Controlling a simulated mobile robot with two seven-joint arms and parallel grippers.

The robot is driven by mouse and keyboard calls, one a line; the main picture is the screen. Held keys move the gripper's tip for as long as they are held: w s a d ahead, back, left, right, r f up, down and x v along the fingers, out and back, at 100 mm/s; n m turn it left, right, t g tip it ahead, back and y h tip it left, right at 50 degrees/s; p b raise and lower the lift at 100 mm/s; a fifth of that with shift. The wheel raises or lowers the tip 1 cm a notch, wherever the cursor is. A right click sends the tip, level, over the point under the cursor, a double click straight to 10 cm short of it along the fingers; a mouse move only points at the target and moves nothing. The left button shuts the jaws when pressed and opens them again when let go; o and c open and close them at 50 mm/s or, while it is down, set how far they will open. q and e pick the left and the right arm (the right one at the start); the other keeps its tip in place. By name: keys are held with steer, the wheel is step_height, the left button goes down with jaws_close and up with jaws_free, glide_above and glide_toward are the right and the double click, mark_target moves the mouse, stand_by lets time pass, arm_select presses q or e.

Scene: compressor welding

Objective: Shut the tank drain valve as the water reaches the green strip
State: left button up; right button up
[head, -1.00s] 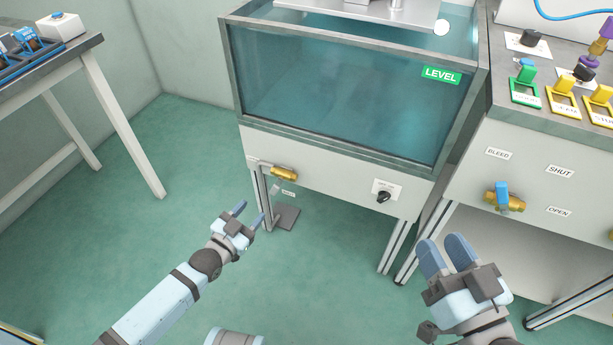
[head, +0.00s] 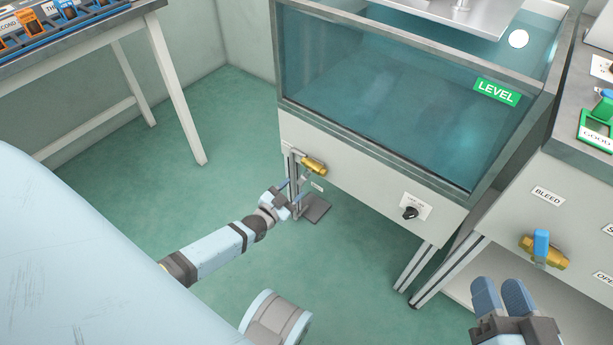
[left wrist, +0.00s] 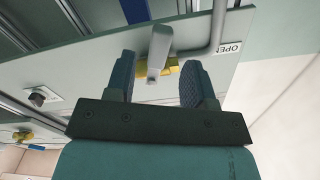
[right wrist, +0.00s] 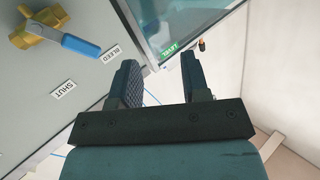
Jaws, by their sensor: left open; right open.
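The water tank (head: 370,150) stands in the middle of the head view, with bluish water behind its glass. The green LEVEL strip (head: 497,92) is at the upper right of the front glass. The brass drain valve (head: 313,165) is on the panel below the tank's left end. In the left wrist view its grey lever (left wrist: 158,50) lies between the fingers, beside an OPEN label (left wrist: 230,48). My left gripper (head: 290,193) is open just below the valve; contact cannot be told. My right gripper (head: 503,295) is open and empty near the bleed valve. The exact waterline is hard to make out.
A brass bleed valve with a blue handle (head: 541,246) is on the right cabinet, and it also shows in the right wrist view (right wrist: 70,42). A black knob (head: 410,212) sits right of the drain valve. A workbench (head: 80,45) stands at left. The floor between is clear.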

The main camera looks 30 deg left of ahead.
mark_target(300, 182)
arm_select(q)
steer(key=w, duration=0.2)
steer(key=w+b, duration=0.1)
steer(key=w, duration=0.1)
steer(key=w+b, duration=0.1)
steer(key=w, duration=0.1)
steer(key=shift+d+f, duration=0.1)
steer(key=shift+d, duration=0.15)
steer(key=shift+w, duration=0.4)
arm_select(e)
steer(key=shift+w+d+n+t, duration=0.4)
steer(key=shift+w+n+t, duration=0.1)
steer(key=shift+w+n, duration=0.25)
arm_select(q)
jaws_close()
steer(key=shift+s, duration=0.1)
arm_select(e)
steer(key=shift+r, duration=0.1)
